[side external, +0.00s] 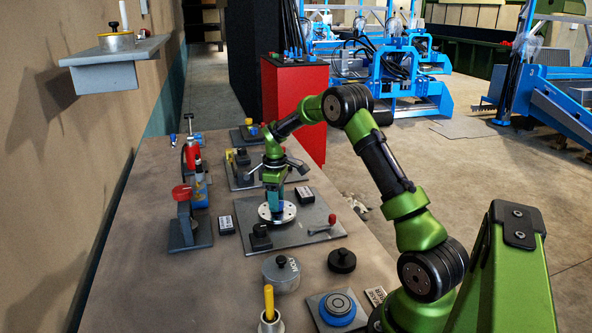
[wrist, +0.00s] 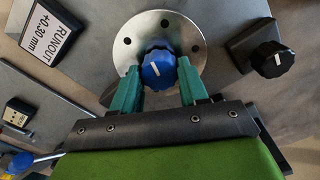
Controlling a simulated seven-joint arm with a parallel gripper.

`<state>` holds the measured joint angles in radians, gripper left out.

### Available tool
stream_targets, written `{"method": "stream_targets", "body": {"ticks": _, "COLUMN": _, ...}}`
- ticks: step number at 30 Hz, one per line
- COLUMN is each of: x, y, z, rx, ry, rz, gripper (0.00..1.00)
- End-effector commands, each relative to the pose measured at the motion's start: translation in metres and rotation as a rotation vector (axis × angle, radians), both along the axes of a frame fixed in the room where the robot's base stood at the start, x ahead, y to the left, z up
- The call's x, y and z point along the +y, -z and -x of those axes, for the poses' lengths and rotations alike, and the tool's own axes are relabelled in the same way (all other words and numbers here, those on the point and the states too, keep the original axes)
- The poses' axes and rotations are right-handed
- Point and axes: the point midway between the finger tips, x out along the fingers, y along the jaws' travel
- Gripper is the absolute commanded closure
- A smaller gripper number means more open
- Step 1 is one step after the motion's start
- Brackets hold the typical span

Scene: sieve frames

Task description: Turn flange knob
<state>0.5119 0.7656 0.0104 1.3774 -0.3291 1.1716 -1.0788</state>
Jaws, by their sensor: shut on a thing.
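The flange (wrist: 150,23) is a round silver plate with bolt holes, and a blue knob (wrist: 158,69) with a white line stands at its centre. The flange also shows in the side external view (side external: 264,214) on a grey plate. My gripper (wrist: 158,80) points down at it, with its two teal fingers on either side of the blue knob, shut on it. In the side external view my gripper (side external: 275,200) covers most of the knob. The white line on the knob points up and slightly left in the wrist view.
A black knob on a block (wrist: 272,59) is right of the flange in the wrist view. A RUNOUT label block (wrist: 46,29) is at the left. A red-handled lever (side external: 330,222), a grey cylinder (side external: 281,273) and a black knob (side external: 342,260) stand nearby. A red-topped stand (side external: 184,215) is left.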

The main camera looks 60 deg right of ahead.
Motion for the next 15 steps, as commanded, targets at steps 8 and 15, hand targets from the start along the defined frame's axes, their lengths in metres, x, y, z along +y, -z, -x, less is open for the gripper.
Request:
{"method": "stream_targets", "body": {"ticks": 8, "x": -0.0004, "y": -0.0007, "z": 0.0003, "rx": 0.001, "ry": 0.264, "rz": 0.000, "gripper": 0.87}}
{"method": "stream_targets", "body": {"ticks": 15, "x": -0.0004, "y": -0.0008, "z": 0.0002, "rx": 0.001, "ry": 0.492, "rz": -0.001, "gripper": 0.87}}
